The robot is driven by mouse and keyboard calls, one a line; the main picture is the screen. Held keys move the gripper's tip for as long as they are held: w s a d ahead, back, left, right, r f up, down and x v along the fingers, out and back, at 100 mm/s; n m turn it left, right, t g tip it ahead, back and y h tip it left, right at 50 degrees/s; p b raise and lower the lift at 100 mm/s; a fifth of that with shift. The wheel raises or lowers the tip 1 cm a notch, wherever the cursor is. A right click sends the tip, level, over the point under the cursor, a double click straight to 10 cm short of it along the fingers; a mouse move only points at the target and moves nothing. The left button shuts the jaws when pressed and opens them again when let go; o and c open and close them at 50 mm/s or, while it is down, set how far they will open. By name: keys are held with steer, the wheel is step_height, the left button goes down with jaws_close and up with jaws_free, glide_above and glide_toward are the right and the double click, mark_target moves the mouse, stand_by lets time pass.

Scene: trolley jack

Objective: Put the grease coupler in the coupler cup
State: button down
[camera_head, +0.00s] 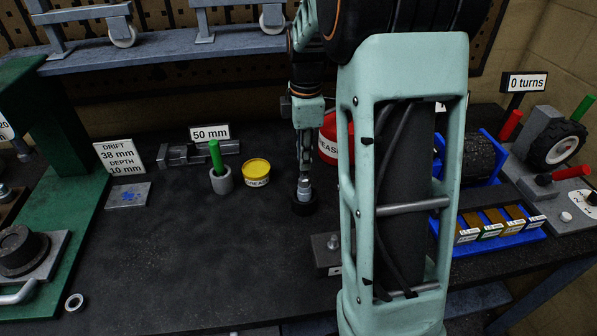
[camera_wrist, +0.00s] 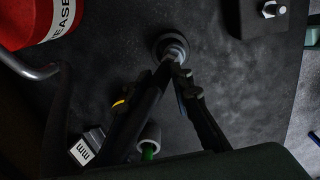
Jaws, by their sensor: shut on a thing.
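My gripper (camera_head: 304,178) points straight down over the dark bench, left of the red grease container. It is shut on the grease coupler (camera_head: 304,189), a small grey metal cylinder held upright. Directly below is the coupler cup (camera_head: 304,209), a short black round cup on the bench. The coupler's lower end meets the cup's opening; I cannot tell how deep it sits. In the wrist view my fingertips (camera_wrist: 172,64) come together at the coupler, with the cup's dark round rim (camera_wrist: 172,42) around or just beneath it. The fingers hide part of both.
A yellow grease tub (camera_head: 256,174) and a grey pot (camera_head: 221,182) with a green handle stand to the left. The red grease container (camera_head: 329,143) is close behind on the right. A blue tray (camera_head: 500,246) lies farther right. The bench front left is mostly clear.

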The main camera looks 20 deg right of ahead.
mark_target(305, 178)
steer(key=shift+g, duration=0.4)
steer(key=f, duration=0.1)
steer(key=s+f, duration=0.2)
steer(key=shift+a+f, duration=0.2)
steer(key=shift+a, duration=0.05)
steer(key=shift+w+d+f, duration=0.15)
steer(key=shift+w+f, duration=0.05)
steer(key=shift+w, duration=0.2)
steer(key=shift+s+b, duration=0.15)
steer(key=shift+b, duration=0.15)
steer(key=shift+f, duration=0.3)
steer(key=c, duration=1.9)
jaws_free()
steer(key=shift+r, duration=0.2)
step_height(305, 178, up, 13)
steer(key=shift+p, duration=0.35)
